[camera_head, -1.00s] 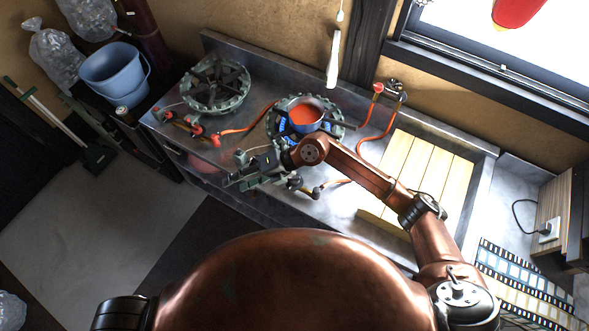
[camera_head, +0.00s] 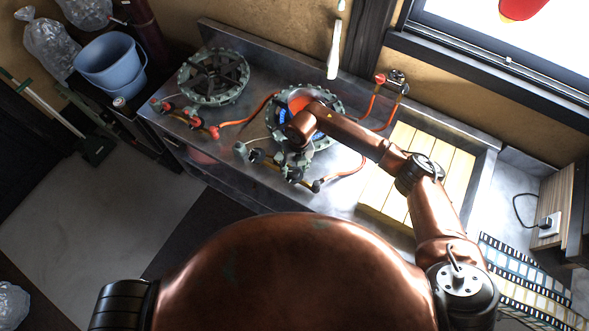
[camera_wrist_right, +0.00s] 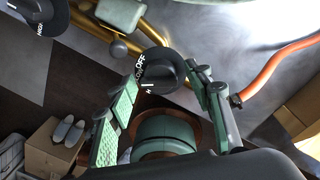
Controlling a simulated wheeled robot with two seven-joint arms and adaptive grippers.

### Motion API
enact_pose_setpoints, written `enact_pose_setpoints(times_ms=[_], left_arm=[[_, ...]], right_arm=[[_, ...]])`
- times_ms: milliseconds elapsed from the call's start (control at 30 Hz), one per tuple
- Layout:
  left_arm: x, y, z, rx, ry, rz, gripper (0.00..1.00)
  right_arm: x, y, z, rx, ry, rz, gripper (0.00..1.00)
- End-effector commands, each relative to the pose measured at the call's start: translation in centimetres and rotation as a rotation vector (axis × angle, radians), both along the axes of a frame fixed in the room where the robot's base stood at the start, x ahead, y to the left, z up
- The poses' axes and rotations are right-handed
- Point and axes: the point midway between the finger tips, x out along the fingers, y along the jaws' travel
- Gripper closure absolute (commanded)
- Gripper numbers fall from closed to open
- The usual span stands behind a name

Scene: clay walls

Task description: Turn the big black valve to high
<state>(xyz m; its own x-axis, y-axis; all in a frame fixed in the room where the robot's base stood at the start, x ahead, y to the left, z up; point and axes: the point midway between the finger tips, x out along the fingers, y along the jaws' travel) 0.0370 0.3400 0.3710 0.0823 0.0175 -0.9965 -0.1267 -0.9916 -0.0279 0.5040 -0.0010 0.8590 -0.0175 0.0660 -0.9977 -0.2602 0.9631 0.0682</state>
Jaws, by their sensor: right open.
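A round black valve knob (camera_wrist_right: 165,72) with white lettering, "OFF" among it, shows in the right wrist view. My right gripper (camera_wrist_right: 160,78) is open, its green-padded fingers on either side of this knob; I cannot tell whether they touch it. A second black knob (camera_wrist_right: 38,14), also lettered, is at the upper left on the same brass pipe. In the head view my right gripper (camera_head: 291,160) is over the front of the right burner (camera_head: 338,108), partly covering the valves. A dark knob (camera_head: 257,156) shows to its left. My left gripper is not in view.
The left burner (camera_head: 213,76) is empty. Orange hoses (camera_head: 250,121) run over the counter. A slatted wooden board (camera_head: 402,150) lies right.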

Motion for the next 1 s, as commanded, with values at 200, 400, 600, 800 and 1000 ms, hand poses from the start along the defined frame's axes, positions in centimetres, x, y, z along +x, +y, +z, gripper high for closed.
enact_pose_setpoints(times_ms=[200,400,600,800,1000], left_arm=[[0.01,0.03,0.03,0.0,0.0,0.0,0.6],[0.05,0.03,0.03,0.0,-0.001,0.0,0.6],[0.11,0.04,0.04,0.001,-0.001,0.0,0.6],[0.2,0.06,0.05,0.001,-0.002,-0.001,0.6],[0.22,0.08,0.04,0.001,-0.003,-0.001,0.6]], right_arm=[[-0.06,0.05,-0.8,0.0,0.001,0.0,0.53],[-0.07,0.06,-0.78,0.001,0.001,0.0,0.55],[-0.07,0.06,-0.76,0.001,0.001,0.0,0.69],[-0.03,0.01,-0.75,0.0,0.001,0.0,0.83],[-0.01,-0.04,-0.76,-0.001,0.001,0.0,0.92]])
